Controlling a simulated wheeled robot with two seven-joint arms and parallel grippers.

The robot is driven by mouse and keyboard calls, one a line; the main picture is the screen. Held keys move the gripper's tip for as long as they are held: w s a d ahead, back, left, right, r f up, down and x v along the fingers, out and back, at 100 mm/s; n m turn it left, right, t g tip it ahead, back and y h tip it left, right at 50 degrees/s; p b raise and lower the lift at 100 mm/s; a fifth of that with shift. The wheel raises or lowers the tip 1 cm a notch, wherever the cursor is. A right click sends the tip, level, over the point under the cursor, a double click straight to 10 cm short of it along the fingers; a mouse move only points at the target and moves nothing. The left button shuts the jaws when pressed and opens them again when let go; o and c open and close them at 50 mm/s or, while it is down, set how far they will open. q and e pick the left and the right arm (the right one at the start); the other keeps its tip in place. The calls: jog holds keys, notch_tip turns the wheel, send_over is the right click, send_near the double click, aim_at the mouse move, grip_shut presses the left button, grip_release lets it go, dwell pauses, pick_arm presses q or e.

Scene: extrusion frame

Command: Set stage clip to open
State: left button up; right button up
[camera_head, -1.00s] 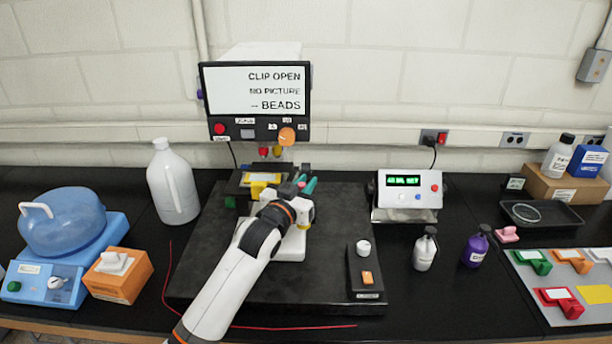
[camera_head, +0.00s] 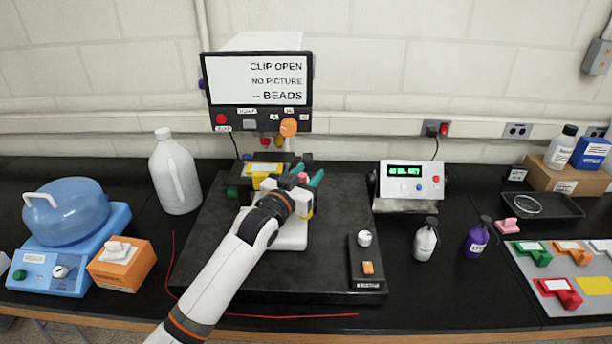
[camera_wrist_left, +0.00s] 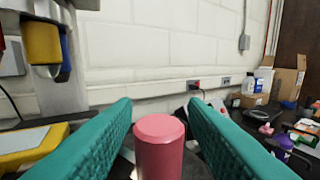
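The microscope-like stage unit (camera_head: 240,190) stands on the black base plate, under a screen (camera_head: 257,80) reading "CLIP OPEN, NO PICTURE, BEADS". A pink cylindrical knob (camera_wrist_left: 159,148) stands upright at the stage; its top also shows in the head view (camera_head: 303,177). My left gripper (camera_head: 306,180) is at the stage with its teal fingers on either side of the knob. In the left wrist view the left gripper (camera_wrist_left: 160,115) looks open, with only thin gaps beside the knob. Contact cannot be told. The clip itself is mostly hidden by my wrist. My right gripper is out of view.
A white jug (camera_head: 175,175) stands left of the black base plate (camera_head: 225,275). A small control box (camera_head: 366,262) with a white knob sits on the plate's right. A display unit (camera_head: 410,182) and two bottles stand further right. Coloured clips lie on a board (camera_head: 548,300) at far right.

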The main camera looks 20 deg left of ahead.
pick_arm(q)
jog(key=shift+s, duration=0.1)
jog(key=shift+s+f, duration=0.1)
jog(key=shift+s, duration=0.15)
jog(key=s+a+b, duration=0.2)
jog(key=s+b, duration=0.1)
jog(key=s, duration=0.8)
jog(key=shift+a, duration=0.15)
